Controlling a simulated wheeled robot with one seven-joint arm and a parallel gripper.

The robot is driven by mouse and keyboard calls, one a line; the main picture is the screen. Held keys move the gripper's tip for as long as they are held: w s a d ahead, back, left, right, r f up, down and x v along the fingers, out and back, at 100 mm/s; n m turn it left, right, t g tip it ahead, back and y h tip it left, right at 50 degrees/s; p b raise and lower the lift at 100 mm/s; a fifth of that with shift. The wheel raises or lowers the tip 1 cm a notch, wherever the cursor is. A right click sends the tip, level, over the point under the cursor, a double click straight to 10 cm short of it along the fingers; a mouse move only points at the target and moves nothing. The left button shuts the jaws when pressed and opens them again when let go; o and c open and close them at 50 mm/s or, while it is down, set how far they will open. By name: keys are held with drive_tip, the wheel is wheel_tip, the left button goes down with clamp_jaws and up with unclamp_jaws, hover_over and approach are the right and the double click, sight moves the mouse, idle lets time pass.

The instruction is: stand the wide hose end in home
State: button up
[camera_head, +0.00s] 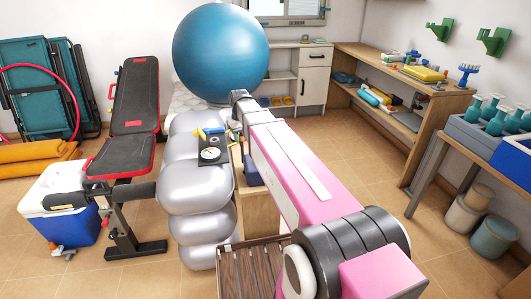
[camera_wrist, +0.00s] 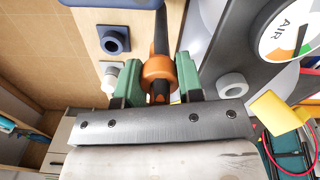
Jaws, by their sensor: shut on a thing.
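In the wrist view my gripper (camera_wrist: 159,76) has its two green fingers closed on an orange collar (camera_wrist: 157,70). A black hose or rod (camera_wrist: 161,32) runs up from the collar; I take this piece as the wide hose end. A dark blue square socket (camera_wrist: 115,40) with a round dark hole sits on a light wooden surface to the left of the held piece, apart from it. It may be the home, but no label shows. The lower tip of the held piece is partly hidden by my gripper. In the head view my pink arm hides the gripper.
A dark panel with an AIR gauge (camera_wrist: 290,32) lies right of my gripper; it also shows in the head view (camera_head: 210,154). A grey ring (camera_wrist: 232,86) and yellow block (camera_wrist: 276,112) are near. Silver cushions (camera_head: 190,205) and a wooden box (camera_head: 261,212) stand close by.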

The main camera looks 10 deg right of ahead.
drive_tip(key=w+d+f, duration=0.2)
drive_tip(key=d, duration=0.1)
drive_tip(key=w+d+f, duration=0.4)
drive_tip(key=d, duration=0.1)
drive_tip(key=shift+w+d+f, duration=0.25)
drive_tip(key=shift+w+d, duration=0.1)
drive_tip(key=shift+f, duration=2.05)
drive_tip(key=o, duration=1)
drive_tip(key=shift+f, duration=0.1)
wheel_tip(320, 180, up, 12)
drive_tip(key=shift+r, duration=0.15)
